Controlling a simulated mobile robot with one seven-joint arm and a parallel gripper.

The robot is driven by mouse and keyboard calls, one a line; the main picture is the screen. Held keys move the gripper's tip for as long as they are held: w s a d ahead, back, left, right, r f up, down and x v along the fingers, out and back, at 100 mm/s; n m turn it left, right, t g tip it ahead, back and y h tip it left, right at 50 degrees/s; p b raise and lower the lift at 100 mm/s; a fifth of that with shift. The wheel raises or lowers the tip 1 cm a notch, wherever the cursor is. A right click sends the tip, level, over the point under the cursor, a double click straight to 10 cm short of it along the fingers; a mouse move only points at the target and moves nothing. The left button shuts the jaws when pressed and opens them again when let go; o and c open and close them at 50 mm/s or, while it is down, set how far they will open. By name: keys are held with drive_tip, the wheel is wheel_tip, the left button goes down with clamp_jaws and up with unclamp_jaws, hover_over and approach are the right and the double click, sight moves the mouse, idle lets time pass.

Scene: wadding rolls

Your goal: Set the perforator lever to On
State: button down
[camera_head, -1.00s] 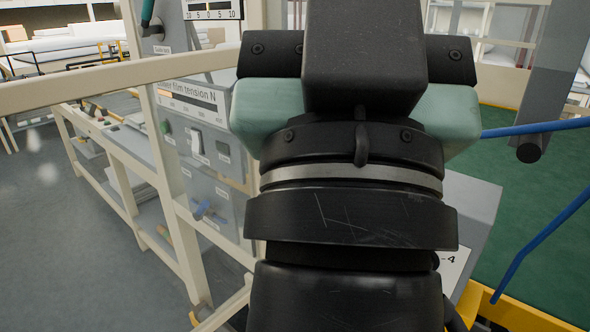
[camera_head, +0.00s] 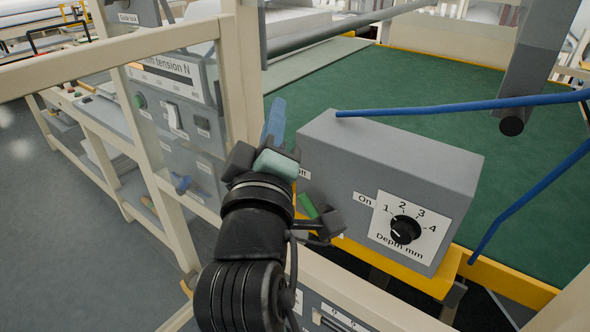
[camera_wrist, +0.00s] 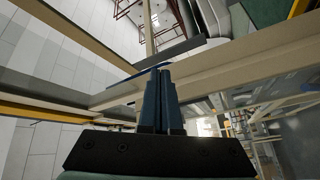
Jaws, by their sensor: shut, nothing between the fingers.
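A grey box (camera_head: 400,160) carries an On label (camera_head: 363,199) and a partly hidden label ending in "ff" (camera_head: 304,173). A green strip (camera_head: 308,206) shows between these labels, beside my wrist; it may be the perforator lever, but its lower part is hidden and its setting cannot be told. My gripper (camera_head: 275,108) stands left of the box with its blue fingers pointing up, apart from the green strip. In the wrist view the fingers (camera_wrist: 161,78) are together with nothing between them.
A depth knob (camera_head: 405,230) is on the box's right front. Blue bars (camera_head: 460,104) cross above the green bed (camera_head: 480,150). A cream frame post (camera_head: 240,80) stands just behind my gripper. A tension panel (camera_head: 175,115) lies left. Open floor (camera_head: 45,210) is far left.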

sight(315, 208)
wheel_tip(315, 208, down, 25)
drive_tip(key=a+n+g+h+p, duration=0.1)
drive_tip(key=n+g, duration=0.5)
drive_tip(key=n, duration=0.6)
drive_tip(key=shift+a+h+p, duration=0.3)
drive_tip(key=shift+a+p, duration=0.25)
drive_tip(key=shift+a, duration=0.05)
drive_tip(key=shift+w+r, duration=0.1)
drive_tip(key=w+d+p, duration=0.2)
drive_tip(key=w+d, duration=0.2)
drive_tip(key=w, duration=0.4)
drive_tip(key=shift+d+f+p, duration=0.35)
drive_tip(key=shift+d+p, duration=0.05)
